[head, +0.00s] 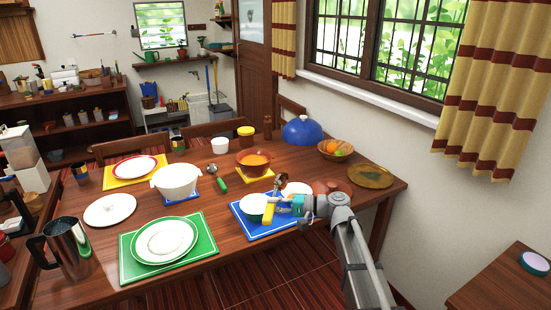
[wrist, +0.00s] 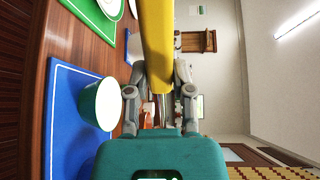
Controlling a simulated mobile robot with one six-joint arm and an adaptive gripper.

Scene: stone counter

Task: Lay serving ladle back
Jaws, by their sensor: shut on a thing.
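My gripper (head: 280,205) is shut on the yellow handle of a ladle (head: 268,213), held above the blue placemat (head: 262,231). The ladle's metal bowl (head: 281,181) shows above the handle in the head view. In the wrist view the yellow handle (wrist: 156,40) runs up from between the fingers of my gripper (wrist: 158,88); the ladle's bowl is not clear there. A small green and white bowl (head: 252,205) stands on the placemat, left of my gripper. It also shows in the wrist view (wrist: 101,104). My arm partly hides the placemat's right side.
An orange pot (head: 253,162) stands on a yellow mat behind, with a green-handled utensil (head: 220,181) to its left. A white tureen (head: 176,181), plates on a green placemat (head: 206,255), a blue dome (head: 302,131) and a fruit bowl (head: 335,151) crowd the table. The front edge is clear.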

